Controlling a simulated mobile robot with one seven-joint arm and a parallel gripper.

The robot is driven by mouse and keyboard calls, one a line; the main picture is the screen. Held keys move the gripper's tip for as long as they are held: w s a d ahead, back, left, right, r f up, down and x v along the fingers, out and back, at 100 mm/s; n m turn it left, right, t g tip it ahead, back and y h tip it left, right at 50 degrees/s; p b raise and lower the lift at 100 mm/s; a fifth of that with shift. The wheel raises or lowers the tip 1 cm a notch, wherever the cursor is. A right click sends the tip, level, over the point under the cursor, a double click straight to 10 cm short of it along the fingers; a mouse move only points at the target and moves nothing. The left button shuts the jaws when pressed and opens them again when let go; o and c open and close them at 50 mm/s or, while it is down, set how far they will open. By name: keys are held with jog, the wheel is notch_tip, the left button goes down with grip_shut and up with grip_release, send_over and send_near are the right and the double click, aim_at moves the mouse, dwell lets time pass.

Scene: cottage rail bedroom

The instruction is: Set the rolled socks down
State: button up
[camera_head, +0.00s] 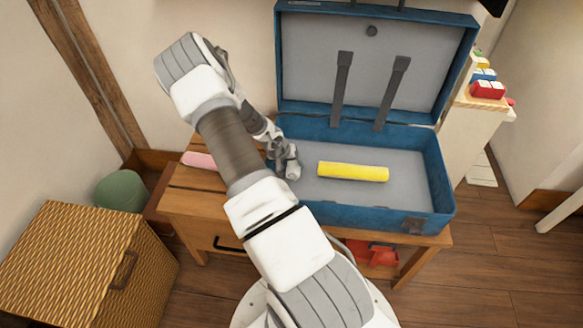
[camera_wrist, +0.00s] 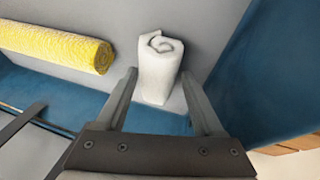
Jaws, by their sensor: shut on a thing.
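The white rolled socks (camera_wrist: 160,68) are between the two fingers of my gripper (camera_wrist: 159,80) in the wrist view, with the spiral end showing. My gripper is shut on them. In the head view my gripper (camera_head: 286,160) is inside the left part of the open blue suitcase (camera_head: 436,170), and the socks are hard to tell from it there. I cannot tell whether the socks touch the suitcase floor. The suitcase lid stands up at the back.
A yellow roll (camera_head: 353,171) lies on the suitcase floor, right of my gripper; it also shows in the wrist view (camera_wrist: 60,47). The suitcase rests on a wooden table (camera_head: 192,201). A pink roll (camera_head: 199,160) lies left of it. A wicker basket (camera_head: 75,262) stands front left.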

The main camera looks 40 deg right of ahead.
jog(key=shift+f, duration=0.5)
jog(key=shift+f, duration=0.25)
jog(key=o, duration=1.1)
jog(key=shift+r, duration=0.1)
